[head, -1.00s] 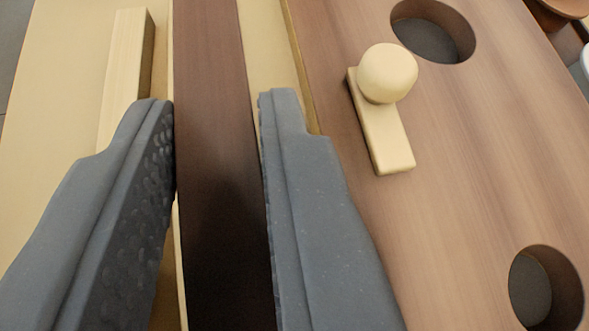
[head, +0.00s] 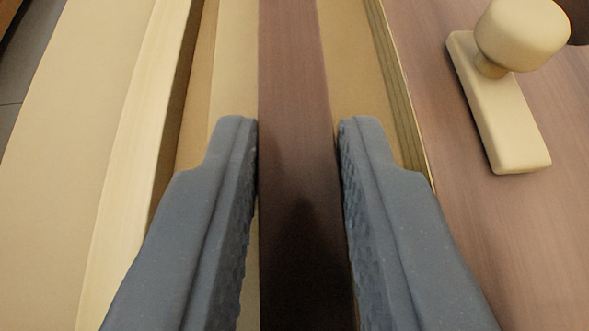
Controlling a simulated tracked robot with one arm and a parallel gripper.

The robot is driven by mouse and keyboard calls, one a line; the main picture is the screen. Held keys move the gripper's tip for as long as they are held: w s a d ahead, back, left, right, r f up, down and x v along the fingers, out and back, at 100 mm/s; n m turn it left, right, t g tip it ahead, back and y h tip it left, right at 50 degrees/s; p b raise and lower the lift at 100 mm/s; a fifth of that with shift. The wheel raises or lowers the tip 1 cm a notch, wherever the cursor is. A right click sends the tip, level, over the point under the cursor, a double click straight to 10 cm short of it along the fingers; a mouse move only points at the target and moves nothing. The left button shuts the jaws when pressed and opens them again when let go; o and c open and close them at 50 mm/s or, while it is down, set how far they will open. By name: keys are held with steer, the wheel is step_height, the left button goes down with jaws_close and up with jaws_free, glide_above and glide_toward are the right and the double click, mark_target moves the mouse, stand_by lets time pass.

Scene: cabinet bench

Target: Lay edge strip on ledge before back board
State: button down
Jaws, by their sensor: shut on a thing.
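The edge strip is a long, straight, dark brown piece (head: 297,110) running from the top to the bottom of the head view. My gripper (head: 298,130) is shut on it, with one grey finger against each long side. The strip runs past the fingertips at the top, and its ends are out of view. Pale wooden surfaces lie beneath and on both sides of it. A raised pale bar (head: 150,130) runs along the left. I cannot tell which pale surface is the ledge or which part is the back board.
A brown wooden panel (head: 445,110) lies to the right, with a pale upright edge (head: 397,90) along its left side. A pale block with a round knob (head: 505,120) sits on the panel, well right of my gripper. A dark floor shows at the top left.

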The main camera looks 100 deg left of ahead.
steer(key=c, duration=1.3)
jaws_free()
steer(key=shift+s+f, duration=0.25)
steer(key=shift+f, duration=0.25)
steer(key=shift+o, duration=0.2)
steer(key=shift+f, duration=0.1)
steer(key=shift+s, duration=0.1)
steer(key=shift+b, duration=0.35)
steer(key=v, duration=0.4)
steer(key=p+v, duration=0.1)
steer(key=v, duration=0.3)
steer(key=r+p+v, duration=0.1)
steer(key=v, duration=0.4)
steer(key=shift+w+a+r, duration=0.1)
steer(key=shift+w+a, duration=0.1)
steer(key=shift+a, duration=0.25)
steer(key=shift+w, duration=0.1)
